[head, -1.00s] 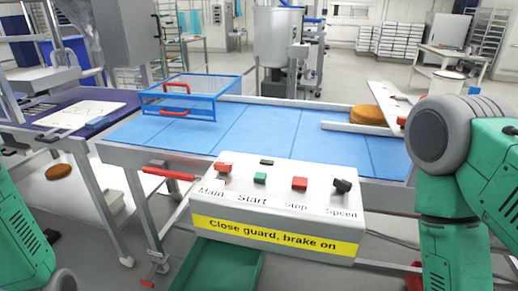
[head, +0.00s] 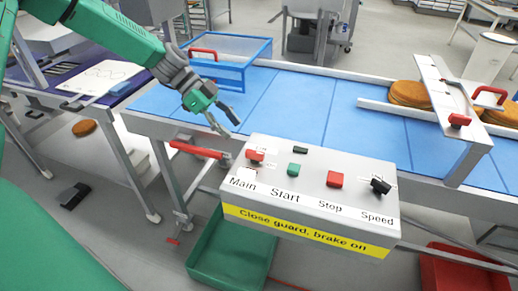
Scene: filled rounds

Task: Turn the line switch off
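A white control box (head: 310,200) stands at the front edge of the blue conveyor. Its top carries a red switch (head: 255,156) marked Main, a green Start button (head: 293,169), a red Stop button (head: 334,179) and a black Speed knob (head: 380,186). A yellow strip on its front reads "Close guard, brake on". My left gripper (head: 225,126) is above the belt's near edge, up and left of the Main switch, apart from it. Its fingers are spread and empty. My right gripper is out of view.
A blue mesh guard (head: 232,74) with a red handle stands on the belt (head: 300,105) behind my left gripper. A red lever (head: 196,149) is left of the box. A green bin (head: 232,250) is below. Round brown items (head: 408,94) lie at the right.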

